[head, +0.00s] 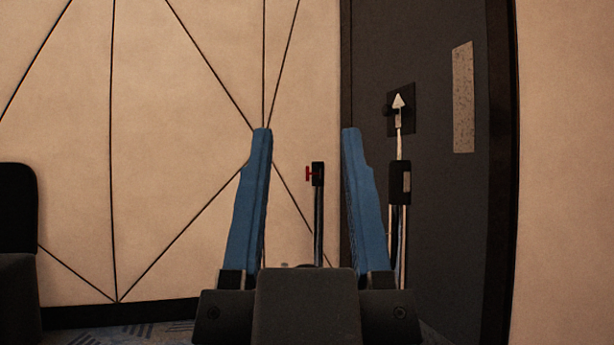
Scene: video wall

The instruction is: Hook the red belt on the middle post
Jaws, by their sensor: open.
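My gripper (306,135) is open, its two blue fingers pointing up and spread apart, with nothing held between them. A thin black post (318,215) shows in the gap between the fingers, farther off. A small red piece (309,174), which looks like the end of the red belt, sits on the left side of its head. A second post (399,240), shiny with a black head, stands right of the right finger. I cannot tell which one is the middle post. The lower parts of both posts are hidden by my gripper.
A dark door or panel (440,220) with a pale plate (463,97) is behind the right post. A small white arrow-shaped piece (399,101) shows above that post. A beige wall with black lines (180,120) fills the back. A black chair (18,240) is at far left.

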